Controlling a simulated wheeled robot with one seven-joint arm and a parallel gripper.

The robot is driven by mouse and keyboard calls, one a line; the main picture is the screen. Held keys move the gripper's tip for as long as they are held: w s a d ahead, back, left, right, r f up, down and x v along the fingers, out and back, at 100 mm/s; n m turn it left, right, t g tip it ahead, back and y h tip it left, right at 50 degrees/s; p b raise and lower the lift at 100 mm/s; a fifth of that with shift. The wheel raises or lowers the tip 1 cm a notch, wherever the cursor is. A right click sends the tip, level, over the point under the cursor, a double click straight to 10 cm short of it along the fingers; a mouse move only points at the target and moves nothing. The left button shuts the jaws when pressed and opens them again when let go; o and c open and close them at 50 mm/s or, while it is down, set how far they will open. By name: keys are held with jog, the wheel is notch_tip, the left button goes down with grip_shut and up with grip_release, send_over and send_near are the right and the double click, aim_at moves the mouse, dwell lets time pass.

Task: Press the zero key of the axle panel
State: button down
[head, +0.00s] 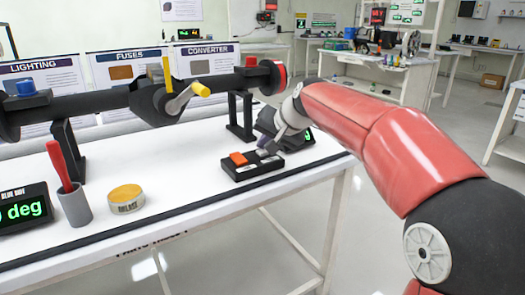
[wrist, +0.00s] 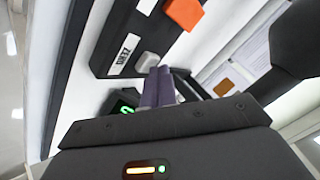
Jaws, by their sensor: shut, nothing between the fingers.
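The axle panel is a low black box (head: 252,171) on the white bench, with an orange key (head: 238,159) and a grey key (head: 263,153). In the wrist view the grey key (wrist: 148,61) sits beside the label ZERO (wrist: 124,54), and the orange key (wrist: 184,13) is farther up. My gripper (head: 264,144) is over the grey-key end of the panel in the head view. In the wrist view its purple fingers (wrist: 158,80) are shut and empty, with the tips right by the grey key. I cannot tell whether they touch it.
A dark display with green digits (head: 308,137) stands behind the panel, partly hidden by my arm. The axle (head: 100,104) on black stands runs along the bench behind. A yellow tape roll (head: 126,199), a grey cup (head: 75,206) with a red tool and another display (head: 22,210) stand left.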

aim_at(265, 152)
dwell(0.5)
jog(key=shift+r+p, duration=0.75)
jog(key=shift+r, duration=0.05)
notch_tip(265, 152, up, 5)
jog(key=p, duration=0.4)
dwell(0.4)
jog(key=s+d+f+h, duration=0.2)
jog(key=s+d+f, duration=0.3)
jog(key=s, duration=0.6)
jog(key=s+d+f+g+h, duration=0.1)
jog(key=s+d+f, duration=0.4)
jog(key=s, duration=0.7)
jog(key=s+d+f+n+h, duration=0.1)
jog(key=s+d+f+h, duration=0.2)
jog(key=s, duration=0.8)
jog(key=d+f, duration=0.2)
jog(key=d, duration=0.2)
jog(key=shift+s+d+f, duration=0.2)
jog(key=shift+f, duration=0.1)
